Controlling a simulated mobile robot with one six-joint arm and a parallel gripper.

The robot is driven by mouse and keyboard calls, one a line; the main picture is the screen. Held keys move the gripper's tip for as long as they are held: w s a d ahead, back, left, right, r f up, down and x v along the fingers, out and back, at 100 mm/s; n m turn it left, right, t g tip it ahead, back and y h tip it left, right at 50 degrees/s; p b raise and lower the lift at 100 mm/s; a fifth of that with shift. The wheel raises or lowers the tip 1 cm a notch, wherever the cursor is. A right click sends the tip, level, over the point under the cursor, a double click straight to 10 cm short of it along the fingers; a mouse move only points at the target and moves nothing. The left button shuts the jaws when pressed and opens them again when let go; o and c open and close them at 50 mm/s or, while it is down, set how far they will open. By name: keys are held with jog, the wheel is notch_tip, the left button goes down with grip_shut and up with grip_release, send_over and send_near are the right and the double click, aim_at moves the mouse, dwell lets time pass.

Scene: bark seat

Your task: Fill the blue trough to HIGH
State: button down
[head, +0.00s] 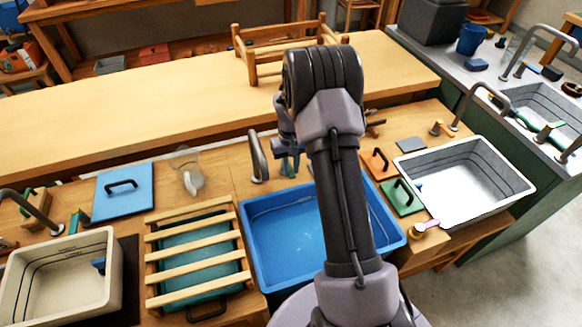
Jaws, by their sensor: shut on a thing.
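The blue trough (285,236) sits in the bench in front of me, its right part hidden behind my arm. Its inside is blue with a few pale specks near the middle; I cannot make out a water level or a HIGH mark. A grey curved spout (258,158) stands at its back edge, with no clear stream seen. My gripper (288,160) is behind the trough, right of the spout, partly hidden by my arm. It is shut on a small green tap handle (289,171), which shows only in part.
A slatted wooden rack over a teal basin (200,250) and a cream trough (60,275) are at left. A white trough (465,180) is at right, with orange and green handled lids (404,198) beside it. A glass vessel (190,172) stands behind the rack.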

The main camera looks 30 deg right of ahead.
aim_at(291, 172)
jog(key=c, duration=1.3)
grip_release()
notch_tip(291, 172, up, 18)
jog(key=p, duration=0.5)
jog(key=shift+f+p, duration=0.25)
jog(key=shift+p, duration=0.1)
